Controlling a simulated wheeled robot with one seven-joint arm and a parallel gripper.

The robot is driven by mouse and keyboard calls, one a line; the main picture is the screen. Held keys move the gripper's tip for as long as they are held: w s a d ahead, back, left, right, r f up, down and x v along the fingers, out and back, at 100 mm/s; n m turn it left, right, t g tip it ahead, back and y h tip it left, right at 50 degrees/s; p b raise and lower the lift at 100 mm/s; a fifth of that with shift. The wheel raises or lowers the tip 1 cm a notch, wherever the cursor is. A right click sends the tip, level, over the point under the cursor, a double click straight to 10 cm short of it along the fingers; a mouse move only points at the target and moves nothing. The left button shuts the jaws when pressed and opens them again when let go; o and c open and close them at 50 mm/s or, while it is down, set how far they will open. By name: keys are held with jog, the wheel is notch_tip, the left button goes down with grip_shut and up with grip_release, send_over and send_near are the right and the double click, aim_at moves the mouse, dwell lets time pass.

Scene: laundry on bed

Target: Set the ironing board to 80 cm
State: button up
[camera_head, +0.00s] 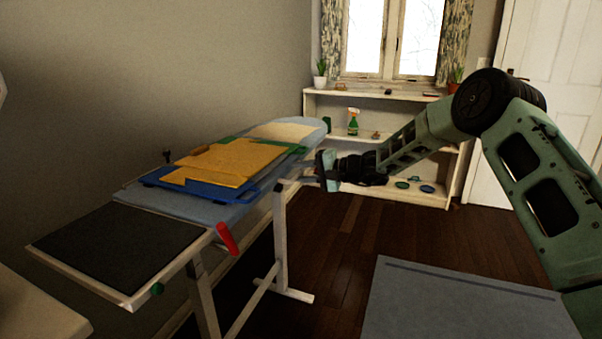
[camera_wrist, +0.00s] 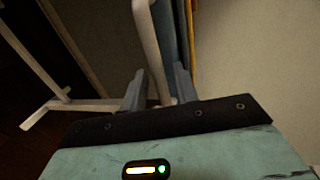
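The ironing board (camera_head: 180,206) has a light blue cover, a dark panel at its near end and white legs. It stands by the left wall. My gripper (camera_head: 318,172) is at the board's right side, toward the far end. In the wrist view, the fingers of my gripper (camera_wrist: 160,85) stand apart on either side of a white tube (camera_wrist: 147,40) beside the blue board edge (camera_wrist: 183,35). I cannot tell whether they grip it.
Yellow cloth (camera_head: 235,158), blue (camera_head: 208,190) and green pieces lie on the board. A white shelf (camera_head: 385,102) with a spray bottle (camera_head: 353,122) stands below the window. A grey mat or surface (camera_head: 450,305) is at lower right. Dark wooden floor lies open between.

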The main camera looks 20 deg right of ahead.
jog(key=shift+w+a, duration=0.15)
jog(key=shift+a, duration=0.05)
grip_shut()
jog(key=shift+f+b, duration=2.15)
jog(key=shift+f, duration=0.35)
grip_release()
jog(key=shift+f, duration=0.1)
jog(key=shift+r, duration=0.3)
